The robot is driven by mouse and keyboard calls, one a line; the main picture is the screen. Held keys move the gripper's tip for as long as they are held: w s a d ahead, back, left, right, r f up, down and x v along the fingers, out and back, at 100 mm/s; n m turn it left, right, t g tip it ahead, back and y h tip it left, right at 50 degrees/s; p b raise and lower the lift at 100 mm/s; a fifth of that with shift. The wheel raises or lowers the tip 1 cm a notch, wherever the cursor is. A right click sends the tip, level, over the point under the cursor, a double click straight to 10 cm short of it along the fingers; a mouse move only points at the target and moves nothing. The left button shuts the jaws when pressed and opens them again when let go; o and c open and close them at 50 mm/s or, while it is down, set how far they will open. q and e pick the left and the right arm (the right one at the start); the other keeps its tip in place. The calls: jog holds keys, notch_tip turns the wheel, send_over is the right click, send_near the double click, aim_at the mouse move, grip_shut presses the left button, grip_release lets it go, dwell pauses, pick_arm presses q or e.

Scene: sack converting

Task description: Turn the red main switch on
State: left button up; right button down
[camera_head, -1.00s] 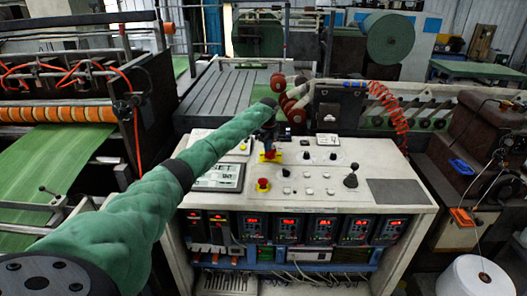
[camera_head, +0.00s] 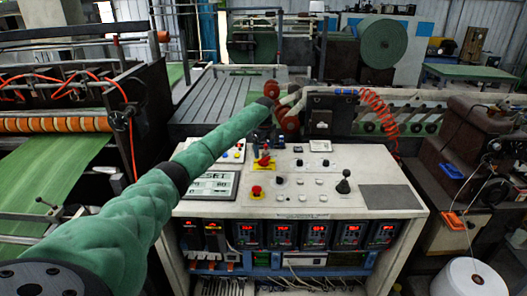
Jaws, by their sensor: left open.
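The red main switch (camera_head: 264,160) sits on a yellow plate near the back of the white console top (camera_head: 385,172). My left gripper (camera_head: 263,145) is small and dark at the end of the green-sleeved arm. It is open and points down at the switch, just above or around it. I cannot tell whether its fingers touch the switch. My right gripper is out of view.
A black joystick (camera_head: 343,183) and several small knobs lie to the right. Red-lit controllers (camera_head: 315,233) line the front.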

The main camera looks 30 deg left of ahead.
pick_arm(q)
jog(key=shift+s+a+r+p, duration=0.1)
jog(key=shift+a+r+p, duration=0.35)
jog(key=shift+r, duration=0.15)
jog(key=shift+s+r+p, duration=0.1)
jog(key=shift+r+p, duration=1.2)
jog(key=shift+r, duration=0.7)
jog(key=shift+p, duration=0.3)
notch_tip(320, 180, up, 8)
jog(key=b, duration=0.3)
jog(key=shift+b, duration=0.4)
